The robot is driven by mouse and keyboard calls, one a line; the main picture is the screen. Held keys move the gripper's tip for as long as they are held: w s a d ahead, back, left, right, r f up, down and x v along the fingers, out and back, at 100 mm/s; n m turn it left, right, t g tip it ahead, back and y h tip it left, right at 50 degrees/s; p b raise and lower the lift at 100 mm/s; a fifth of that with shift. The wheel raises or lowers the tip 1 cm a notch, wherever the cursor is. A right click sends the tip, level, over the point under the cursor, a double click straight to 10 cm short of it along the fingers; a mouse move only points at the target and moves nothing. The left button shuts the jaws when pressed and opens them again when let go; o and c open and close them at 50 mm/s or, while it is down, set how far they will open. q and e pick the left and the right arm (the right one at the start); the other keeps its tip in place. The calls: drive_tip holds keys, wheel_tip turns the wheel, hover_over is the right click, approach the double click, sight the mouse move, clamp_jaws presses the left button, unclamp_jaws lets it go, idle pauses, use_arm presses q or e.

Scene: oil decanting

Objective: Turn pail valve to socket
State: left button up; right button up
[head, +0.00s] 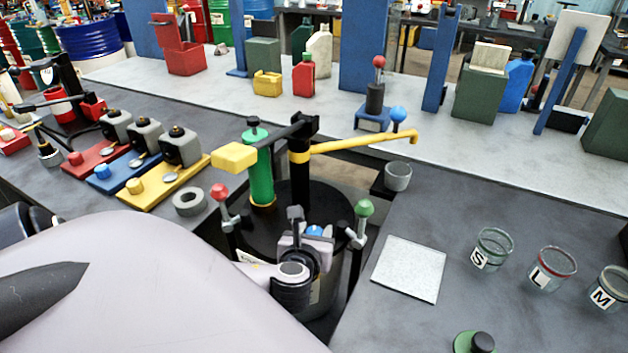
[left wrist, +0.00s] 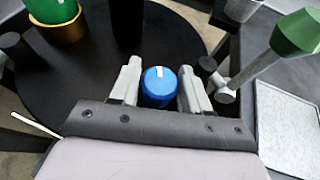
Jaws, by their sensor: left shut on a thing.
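The pail (head: 325,206) stands in a gap between the tables, with a black lid that also fills much of the left wrist view (left wrist: 90,75). A round blue knob with a white mark, the likely valve (left wrist: 159,88), sits at its near side; a bit of it shows in the head view (head: 315,230). My left gripper (head: 306,233) is shut on the blue knob, one finger on each side in the left wrist view (left wrist: 160,80). A green pump cylinder (head: 261,170), a yellow-ended handle (head: 234,157) and a yellow spout (head: 370,143) rise above the lid. My right gripper is not in view.
Red-topped (head: 219,192) and green-topped (head: 364,208) levers flank the pail. A grey cup (head: 398,176) stands right of the pail, below the spout. A pale square plate (head: 409,268) and jars S (head: 494,247), L (head: 551,268) and M (head: 608,288) stand at right.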

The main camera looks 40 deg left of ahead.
use_arm(q)
drive_tip(key=shift+n+g+y, duration=1.4)
drive_tip(key=shift+n+y, duration=0.3)
drive_tip(key=shift+n, duration=0.2)
drive_tip(key=shift+r, duration=0.1)
drive_tip(key=o, duration=1)
drive_tip(key=shift+c, duration=0.2)
drive_tip(key=v, duration=0.7)
drive_tip(key=shift+w+d, duration=0.1)
